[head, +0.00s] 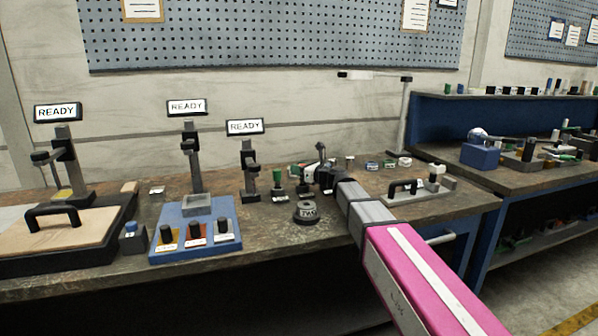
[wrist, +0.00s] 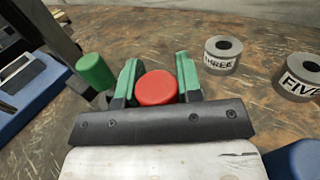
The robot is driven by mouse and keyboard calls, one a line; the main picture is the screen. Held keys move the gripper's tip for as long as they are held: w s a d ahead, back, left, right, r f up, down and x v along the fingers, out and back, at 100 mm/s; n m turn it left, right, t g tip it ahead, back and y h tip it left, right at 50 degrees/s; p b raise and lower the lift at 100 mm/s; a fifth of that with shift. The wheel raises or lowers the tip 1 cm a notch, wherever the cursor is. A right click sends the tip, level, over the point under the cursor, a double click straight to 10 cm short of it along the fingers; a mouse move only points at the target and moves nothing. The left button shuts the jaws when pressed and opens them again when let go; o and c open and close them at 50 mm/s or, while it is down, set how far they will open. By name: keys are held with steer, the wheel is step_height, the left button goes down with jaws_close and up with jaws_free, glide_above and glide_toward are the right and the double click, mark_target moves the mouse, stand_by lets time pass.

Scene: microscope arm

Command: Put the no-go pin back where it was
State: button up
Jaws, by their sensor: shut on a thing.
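The no-go pin, seen as a round red top (wrist: 156,88), is between the green-padded fingers of my gripper (wrist: 157,80) in the wrist view. My gripper is shut on it. The pin's lower part is hidden, so I cannot tell whether it touches anything below. A green-topped pin (wrist: 95,72) stands just left of the fingers; it also shows in the head view (head: 277,176), upright on a small dark block.
Ring weights marked THREE (wrist: 222,63) and FIVE (wrist: 298,85) lie right of the fingers. Another ring weight (head: 306,213) sits near the bench front. A blue base (head: 190,243) with several knobs and upright stands under READY signs are to the left.

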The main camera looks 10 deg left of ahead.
steer(key=shift+f, duration=0.4)
steer(key=shift+f, duration=0.1)
steer(key=o, duration=1)
steer(key=shift+o, duration=0.2)
steer(key=shift+d, duration=0.1)
steer(key=v, duration=1.2)
